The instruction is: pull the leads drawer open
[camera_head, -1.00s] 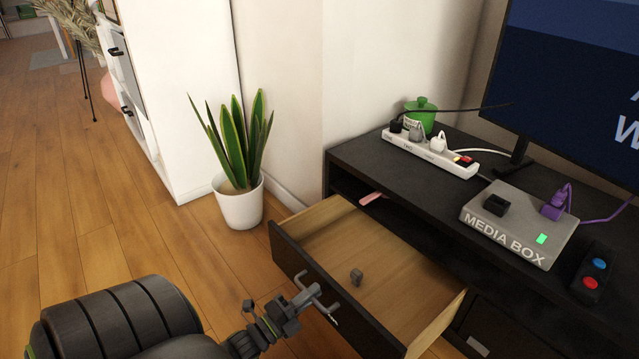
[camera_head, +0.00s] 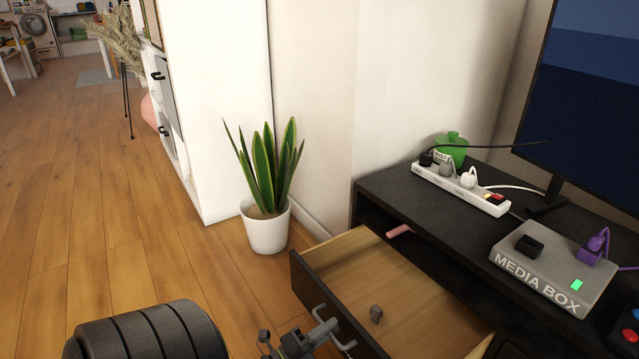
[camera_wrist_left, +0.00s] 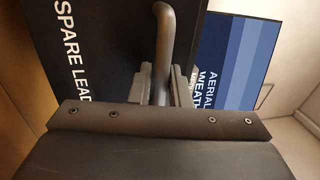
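The leads drawer (camera_head: 350,325) stands well out of the black cabinet, its pale wooden inside showing. Its dark front bears the letters "SPARE LEAD" in the left wrist view (camera_wrist_left: 68,45); the rest of the label is cut off. A grey bar handle (camera_wrist_left: 166,40) sticks out from that front. My left gripper (camera_wrist_left: 162,88) has its fingers on both sides of the bar and looks shut on it. It also shows at the bottom of the head view (camera_head: 316,336), at the handle. My right gripper is not in view.
A potted plant (camera_head: 266,232) stands on the floor left of the drawer. On the cabinet (camera_head: 395,190) are a power strip (camera_head: 450,187) with plugs, a green pot (camera_head: 452,150), a media box (camera_head: 550,270) and a screen (camera_head: 585,110). The wooden floor at left is clear.

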